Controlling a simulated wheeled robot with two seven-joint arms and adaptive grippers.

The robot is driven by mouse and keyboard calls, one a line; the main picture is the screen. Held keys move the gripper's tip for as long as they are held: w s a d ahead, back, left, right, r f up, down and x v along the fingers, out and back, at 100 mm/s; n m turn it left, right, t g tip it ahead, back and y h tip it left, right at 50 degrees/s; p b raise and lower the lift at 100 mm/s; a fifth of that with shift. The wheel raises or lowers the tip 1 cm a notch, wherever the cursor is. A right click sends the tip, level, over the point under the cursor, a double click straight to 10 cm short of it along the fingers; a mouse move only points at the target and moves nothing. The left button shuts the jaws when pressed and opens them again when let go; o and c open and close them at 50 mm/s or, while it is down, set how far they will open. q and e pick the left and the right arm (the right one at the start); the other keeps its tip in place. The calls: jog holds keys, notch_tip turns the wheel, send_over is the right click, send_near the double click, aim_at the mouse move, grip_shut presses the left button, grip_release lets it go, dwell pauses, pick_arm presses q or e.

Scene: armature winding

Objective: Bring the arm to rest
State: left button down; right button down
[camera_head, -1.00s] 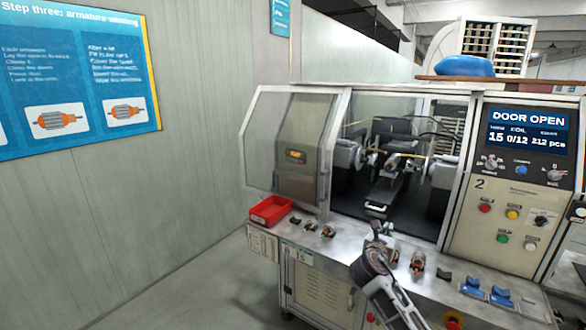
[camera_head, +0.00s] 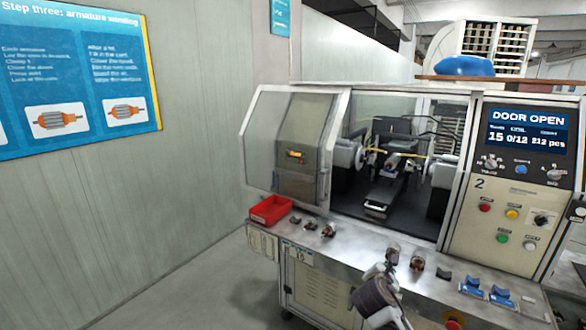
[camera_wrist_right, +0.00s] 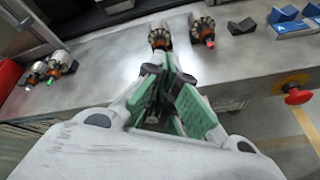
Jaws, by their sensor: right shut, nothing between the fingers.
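My right gripper (camera_head: 380,268) is at the front edge of the machine's metal shelf (camera_head: 350,243), low in the head view. In the right wrist view its green-padded fingers (camera_wrist_right: 172,88) are closed together with nothing between them. One armature (camera_head: 393,254) stands just beyond the fingertips, and it also shows in the wrist view (camera_wrist_right: 160,38). I cannot tell from the wrist view whether the fingers touch it. A second armature (camera_head: 417,260) stands to its right. Two more armatures (camera_head: 328,230) are farther left on the shelf. My left gripper is not in view.
The winding machine's door (camera_head: 305,157) stands open to the left, and its screen (camera_head: 527,130) reads "DOOR OPEN". A red bin (camera_head: 270,210) sits at the shelf's left end. Blue blocks (camera_head: 474,287) lie at the right. A red button (camera_wrist_right: 297,93) sticks out of the front.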

jog(key=s+a+f+m+g+y, duration=0.2)
jog(key=s+f+m+g, duration=0.15)
jog(key=s+m, duration=0.55)
jog(key=s+a+f+m+g+y, duration=0.25)
jog(key=s+f+m, duration=0.25)
jog(key=s, duration=0.8)
jog(key=s+a+f+m+g+y, duration=0.25)
jog(key=s+f+m, duration=0.35)
jog(key=s, duration=0.6)
notch_tip(320, 180, down, 36)
jog(key=s+m+b, duration=0.1)
jog(key=s+b, duration=0.1)
jog(key=b, duration=0.3)
jog(key=s+d+f+g+b, duration=0.1)
jog(key=s+d+f+b, duration=0.1)
jog(key=s+f, duration=0.9)
jog(key=s+d+f+b, duration=0.3)
jog(key=s+f, duration=0.8)
jog(key=f, duration=0.3)
jog(key=shift+s+d+f+g, duration=0.15)
jog(key=shift+s+f+g, duration=0.05)
jog(key=shift+f+g, duration=0.2)
